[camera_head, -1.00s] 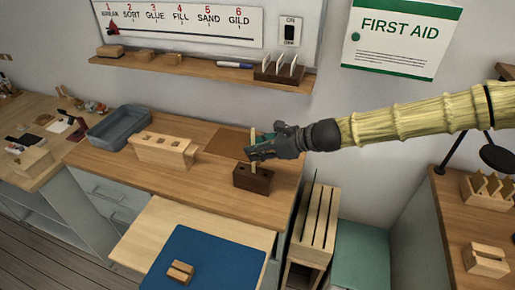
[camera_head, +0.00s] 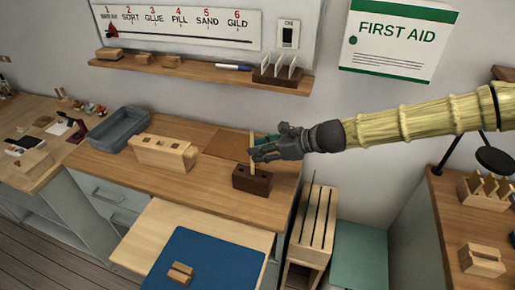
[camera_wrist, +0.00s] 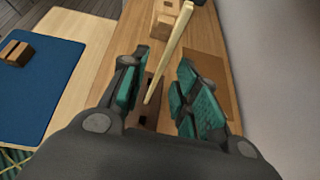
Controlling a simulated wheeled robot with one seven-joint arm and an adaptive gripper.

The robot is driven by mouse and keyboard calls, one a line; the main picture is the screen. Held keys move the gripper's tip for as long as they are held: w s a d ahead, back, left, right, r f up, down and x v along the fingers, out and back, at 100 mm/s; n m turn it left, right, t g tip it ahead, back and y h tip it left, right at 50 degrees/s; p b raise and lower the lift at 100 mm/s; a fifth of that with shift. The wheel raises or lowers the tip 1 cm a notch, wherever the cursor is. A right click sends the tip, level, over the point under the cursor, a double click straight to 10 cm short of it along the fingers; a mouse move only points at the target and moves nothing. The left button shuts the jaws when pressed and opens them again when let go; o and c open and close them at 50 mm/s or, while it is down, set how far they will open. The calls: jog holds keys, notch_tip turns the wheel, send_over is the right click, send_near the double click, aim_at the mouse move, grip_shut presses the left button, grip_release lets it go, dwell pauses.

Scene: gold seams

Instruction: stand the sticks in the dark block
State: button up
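The dark block (camera_head: 252,181) sits on the wooden bench near its right end. A pale stick (camera_head: 252,141) stands roughly upright with its lower end at the block's top, apparently in a hole. In the wrist view the stick (camera_wrist: 171,52) rises from the dark block (camera_wrist: 147,121), and a dark hole shows nearer the camera. My gripper (camera_head: 258,151) is beside the stick, just above the block. In the wrist view my gripper (camera_wrist: 160,92) has its teal-padded fingers apart, with the stick between them and clear space on both sides. The stick's lowest end is hard to see.
A pale block with holes (camera_head: 158,153) and a grey tray (camera_head: 118,127) stand left on the bench. A brown mat (camera_head: 229,145) lies behind the dark block. A blue mat (camera_head: 215,262) with a small wooden piece (camera_head: 180,273) is in front. A shelf (camera_head: 200,72) runs above.

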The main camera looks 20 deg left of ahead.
jog(key=p+v, duration=0.4)
jog(key=v, duration=0.3)
dwell(0.6)
jog(key=shift+d, duration=0.1)
notch_tip(320, 180, up, 6)
jog(key=p, duration=0.5)
dwell(0.4)
dwell(0.3)
